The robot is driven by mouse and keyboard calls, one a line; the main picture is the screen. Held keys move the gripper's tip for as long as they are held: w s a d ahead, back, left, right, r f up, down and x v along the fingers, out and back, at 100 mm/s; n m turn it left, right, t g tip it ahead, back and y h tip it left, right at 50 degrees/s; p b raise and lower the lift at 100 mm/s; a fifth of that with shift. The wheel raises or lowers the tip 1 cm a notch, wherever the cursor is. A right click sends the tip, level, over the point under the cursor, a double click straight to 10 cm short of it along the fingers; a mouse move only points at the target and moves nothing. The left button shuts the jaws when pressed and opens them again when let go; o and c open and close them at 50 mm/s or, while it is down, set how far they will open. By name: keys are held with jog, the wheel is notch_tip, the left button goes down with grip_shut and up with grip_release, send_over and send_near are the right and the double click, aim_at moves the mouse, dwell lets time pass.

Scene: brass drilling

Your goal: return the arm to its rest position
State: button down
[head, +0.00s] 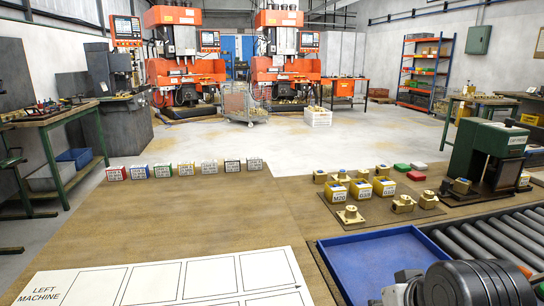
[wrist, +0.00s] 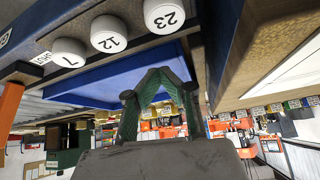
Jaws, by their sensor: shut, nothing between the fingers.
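My gripper (wrist: 157,78) shows in the wrist view with its two dark green fingers closed, the tips meeting and nothing between them. The wrist picture looks upside down. The tips appear in front of the blue tray (wrist: 110,80), with the shop floor and machines beyond. In the head view, a dark rounded part of my arm (head: 470,285) fills the bottom right corner, close to the blue tray (head: 385,262). My fingers cannot be made out in the head view.
The roller conveyor (head: 480,245) runs right of the tray. Brass parts (head: 350,215), yellow bins (head: 361,190) and a dark green machine (head: 485,155) stand behind. Small labelled boxes (head: 185,169) line the table's back. White numbered rounds (wrist: 108,33) are near the wrist camera.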

jog(key=shift+s+d+f, duration=0.1)
jog(key=shift+s+f, duration=0.2)
jog(key=shift+s, duration=0.45)
notch_tip(320, 180, up, 12)
jog(key=p, duration=1.2)
jog(key=shift+w+r+p, duration=0.15)
jog(key=shift+p, duration=0.15)
